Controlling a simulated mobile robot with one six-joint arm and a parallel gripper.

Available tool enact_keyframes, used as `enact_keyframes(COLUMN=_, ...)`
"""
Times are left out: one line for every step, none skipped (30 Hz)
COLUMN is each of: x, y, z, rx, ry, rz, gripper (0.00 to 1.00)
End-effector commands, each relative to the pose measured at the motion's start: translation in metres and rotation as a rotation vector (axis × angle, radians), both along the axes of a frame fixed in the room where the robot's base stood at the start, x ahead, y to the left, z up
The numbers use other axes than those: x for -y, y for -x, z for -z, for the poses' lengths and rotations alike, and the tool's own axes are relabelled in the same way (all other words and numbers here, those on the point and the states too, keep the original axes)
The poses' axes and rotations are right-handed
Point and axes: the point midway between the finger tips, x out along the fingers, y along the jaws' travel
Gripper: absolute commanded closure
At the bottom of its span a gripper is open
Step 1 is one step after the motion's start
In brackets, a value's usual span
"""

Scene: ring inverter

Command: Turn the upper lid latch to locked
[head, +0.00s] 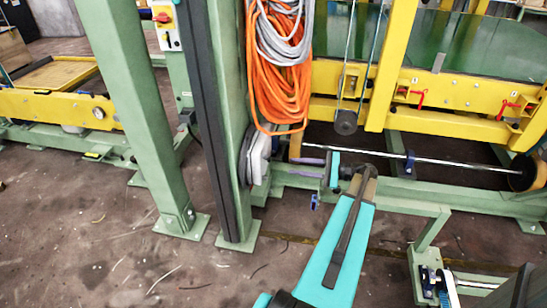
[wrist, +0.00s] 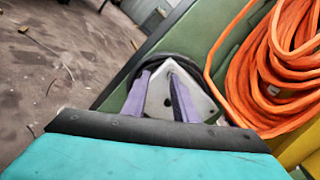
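My gripper (head: 294,166) reaches left from my teal arm, low beside the green post. Its two purple fingers are apart in the wrist view (wrist: 158,76), with nothing seen held between them. A pale grey-white casing (head: 259,160) with a dark rim is on the green post, just left of the fingertips. It also shows beyond and between the fingers in the wrist view (wrist: 160,102). I cannot tell whether the fingers touch it. I cannot make out an upper lid latch or its position in either view.
Coiled orange hose (head: 272,85) and grey cable (head: 283,38) hang on the post above the casing; the orange coil is close right in the wrist view. A yellow beam (head: 455,92) and a long metal rod (head: 450,166) lie to the right. Open floor (head: 80,220) is at left.

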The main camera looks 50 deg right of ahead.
Motion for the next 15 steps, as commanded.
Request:
enact_keyframes(x=0.014, y=0.000, z=0.002, rx=-0.024, ry=-0.046, rz=0.004, gripper=0.74)
enact_keyframes(x=0.019, y=0.001, z=0.003, rx=-0.041, ry=-0.075, rz=0.006, gripper=0.74)
enact_keyframes(x=0.026, y=0.002, z=0.004, rx=-0.062, ry=-0.114, rz=0.008, gripper=0.74)
enact_keyframes(x=0.031, y=0.003, z=0.005, rx=-0.077, ry=-0.142, rz=0.010, gripper=0.74)
enact_keyframes(x=0.035, y=0.004, z=0.005, rx=-0.092, ry=-0.168, rz=0.011, gripper=0.74)
enact_keyframes(x=0.040, y=0.005, z=0.006, rx=-0.110, ry=-0.200, rz=0.011, gripper=0.74)
enact_keyframes(x=0.044, y=0.006, z=0.006, rx=-0.122, ry=-0.223, rz=0.011, gripper=0.74)
enact_keyframes(x=0.046, y=0.006, z=0.007, rx=-0.133, ry=-0.243, rz=0.012, gripper=0.74)
enact_keyframes(x=0.050, y=0.007, z=0.007, rx=-0.145, ry=-0.265, rz=0.012, gripper=0.74)
enact_keyframes(x=0.052, y=0.008, z=0.008, rx=-0.153, ry=-0.279, rz=0.012, gripper=0.74)
enact_keyframes(x=0.053, y=0.008, z=0.008, rx=-0.159, ry=-0.290, rz=0.012, gripper=0.74)
enact_keyframes(x=0.054, y=0.009, z=0.008, rx=-0.166, ry=-0.302, rz=0.013, gripper=0.74)
enact_keyframes(x=0.055, y=0.009, z=0.008, rx=-0.168, ry=-0.308, rz=0.013, gripper=0.74)
enact_keyframes(x=0.055, y=0.009, z=0.008, rx=-0.171, ry=-0.311, rz=0.013, gripper=0.74)
enact_keyframes(x=0.055, y=0.009, z=0.008, rx=-0.173, ry=-0.314, rz=0.013, gripper=0.74)
